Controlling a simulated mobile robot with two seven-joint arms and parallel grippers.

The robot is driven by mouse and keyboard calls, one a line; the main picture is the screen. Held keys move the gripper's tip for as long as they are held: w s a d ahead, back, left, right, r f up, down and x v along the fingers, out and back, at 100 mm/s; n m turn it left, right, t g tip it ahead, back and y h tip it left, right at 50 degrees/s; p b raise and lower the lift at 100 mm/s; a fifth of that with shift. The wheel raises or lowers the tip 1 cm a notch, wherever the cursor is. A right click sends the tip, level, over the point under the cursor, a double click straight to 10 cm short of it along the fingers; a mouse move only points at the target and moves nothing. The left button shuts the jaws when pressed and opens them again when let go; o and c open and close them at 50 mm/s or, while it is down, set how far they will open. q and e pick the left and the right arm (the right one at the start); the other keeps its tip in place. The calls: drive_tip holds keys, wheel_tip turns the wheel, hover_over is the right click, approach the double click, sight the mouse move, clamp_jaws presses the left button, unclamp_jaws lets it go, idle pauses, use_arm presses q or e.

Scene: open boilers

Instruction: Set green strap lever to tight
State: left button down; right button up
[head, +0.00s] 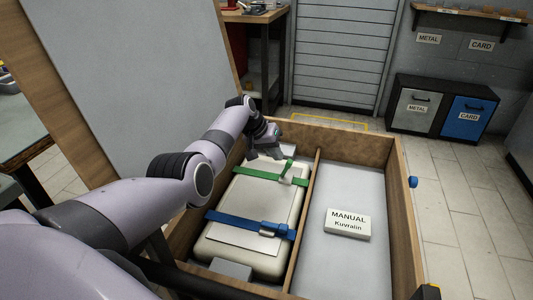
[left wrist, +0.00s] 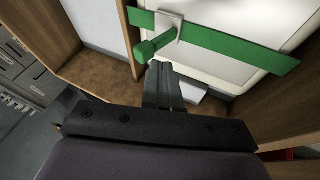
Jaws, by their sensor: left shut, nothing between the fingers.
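The green strap (head: 255,175) crosses the far part of a cream case in the left compartment of a wooden crate. Its green lever (head: 288,168) stands up, tilted, on a pale buckle near the divider. In the left wrist view the lever (left wrist: 155,47) points out from the strap (left wrist: 225,40), its rounded end just beyond my fingertips. My left gripper (head: 272,152) is shut and empty, at the far end of the case beside the lever. In the left wrist view its fingers (left wrist: 161,70) are together; whether they touch the lever I cannot tell. My right gripper is not in view.
A blue strap (head: 240,224) with a buckle crosses the case's near part. The crate's wooden divider (head: 304,215) stands close to the lever. The right compartment holds a manual (head: 347,224). The crate's open lid (head: 130,75) rises at the left.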

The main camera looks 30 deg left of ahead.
use_arm(q)
drive_tip(key=shift+w+d+f, duration=0.15)
drive_tip(key=shift+d+f, duration=0.05)
drive_tip(key=shift+d, duration=0.4)
